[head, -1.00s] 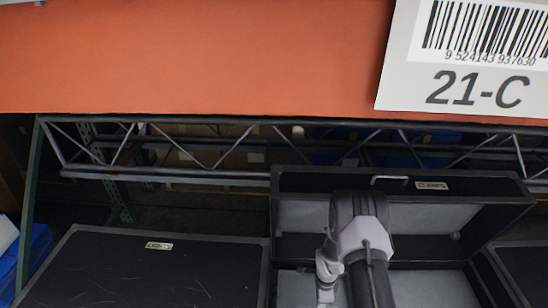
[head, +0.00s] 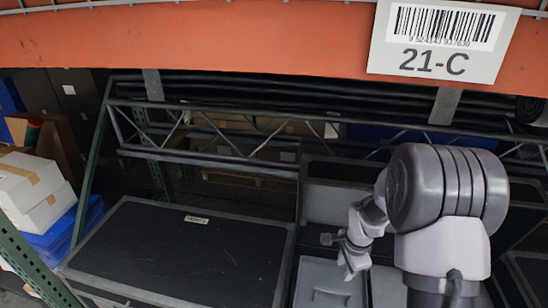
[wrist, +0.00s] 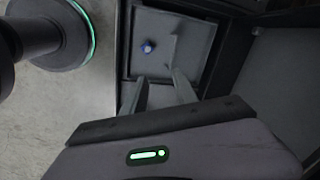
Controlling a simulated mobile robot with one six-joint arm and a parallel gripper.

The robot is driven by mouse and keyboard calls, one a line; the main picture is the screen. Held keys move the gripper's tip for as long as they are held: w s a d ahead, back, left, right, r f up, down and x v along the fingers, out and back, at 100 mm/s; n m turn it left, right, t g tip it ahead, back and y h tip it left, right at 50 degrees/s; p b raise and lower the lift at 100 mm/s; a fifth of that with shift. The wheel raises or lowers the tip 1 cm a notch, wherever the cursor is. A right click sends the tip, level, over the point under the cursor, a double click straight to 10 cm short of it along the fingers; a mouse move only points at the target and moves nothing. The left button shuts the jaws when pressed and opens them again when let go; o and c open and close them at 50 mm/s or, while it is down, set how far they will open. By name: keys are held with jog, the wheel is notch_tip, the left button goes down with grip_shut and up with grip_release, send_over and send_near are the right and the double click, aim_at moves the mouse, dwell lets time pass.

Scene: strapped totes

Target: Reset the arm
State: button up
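My gripper (head: 341,255) hangs over the open tote in the head view, left of my large grey arm joint. In the wrist view its two fingers (wrist: 160,92) stand apart with nothing between them, so it is open and empty. The open tote (head: 330,205) has a dark frame and grey lined compartments. Its raised lid is partly hidden behind my arm.
A closed black tote (head: 180,250) with a small label stands to the left. White boxes (head: 30,190) sit on blue bins at the far left. An orange rack beam (head: 200,40) with a 21-C sign (head: 440,40) runs above. Another tote edge shows at the right.

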jog(key=s+a+r+n+t, duration=0.1)
jog(key=s+a+r+n, duration=0.1)
jog(key=r, duration=0.5)
jog(key=s+a+r+n, duration=0.1)
jog(key=s+a+r, duration=0.15)
jog(key=r, duration=0.55)
jog(key=s+a+r+n+t+y, duration=0.1)
jog(key=s+a+r+n, duration=0.2)
jog(key=s+r, duration=0.3)
jog(key=s+a+r+n+t+y, duration=0.1)
jog(key=s+r+n, duration=0.4)
jog(key=s, duration=0.9)
jog(key=shift+s+a+r+t, duration=0.2)
jog(key=shift+a+r+t, duration=0.3)
jog(key=shift+a+r, duration=0.4)
jog(key=shift+f, duration=0.1)
